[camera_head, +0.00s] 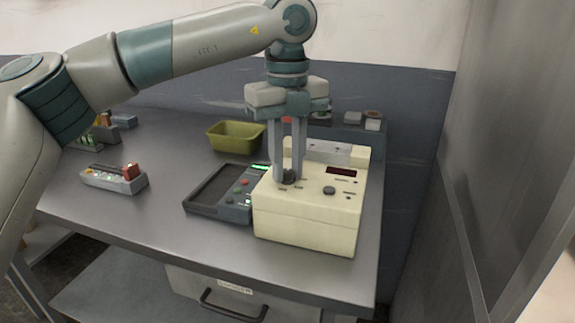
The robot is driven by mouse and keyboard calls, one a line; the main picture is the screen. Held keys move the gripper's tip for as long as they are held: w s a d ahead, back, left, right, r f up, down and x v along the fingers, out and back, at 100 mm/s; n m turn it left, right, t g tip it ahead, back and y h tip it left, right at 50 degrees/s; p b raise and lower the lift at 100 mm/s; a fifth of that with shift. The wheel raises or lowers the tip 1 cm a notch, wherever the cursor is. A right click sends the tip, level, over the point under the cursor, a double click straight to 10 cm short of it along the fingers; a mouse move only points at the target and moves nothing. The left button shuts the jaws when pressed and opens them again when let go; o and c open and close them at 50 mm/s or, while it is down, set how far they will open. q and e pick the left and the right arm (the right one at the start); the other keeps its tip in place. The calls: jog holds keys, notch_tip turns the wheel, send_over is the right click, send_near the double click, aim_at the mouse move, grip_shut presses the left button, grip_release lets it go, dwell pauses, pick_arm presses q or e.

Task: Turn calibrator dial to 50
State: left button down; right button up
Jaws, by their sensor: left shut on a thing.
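The calibrator is a cream box (305,226) with a sloped top panel, standing near the right front of the grey table. Its panel carries a small dark display (341,171) with red marks too small to read, and a dark knob (329,190) on the right. My left gripper (287,177) points straight down over the left part of the panel. Its fingers are shut on a dark dial (289,176), which they partly hide. The dial's setting cannot be read. My right gripper is not in view.
A dark device with a tray and coloured buttons (235,206) stands directly left of the calibrator. A yellow-green bin (234,136) is behind it. A small grey device with a red block (115,178) lies at left. The table (160,215) is clear between them. A wall rises at right.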

aim_at(288, 171)
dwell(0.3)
pick_arm(q)
jog(key=c, duration=1.5)
grip_release()
jog(key=shift+r, duration=0.15)
notch_tip(288, 171, up, 17)
jog(key=shift+r+p, duration=0.1)
jog(key=shift+p, duration=0.55)
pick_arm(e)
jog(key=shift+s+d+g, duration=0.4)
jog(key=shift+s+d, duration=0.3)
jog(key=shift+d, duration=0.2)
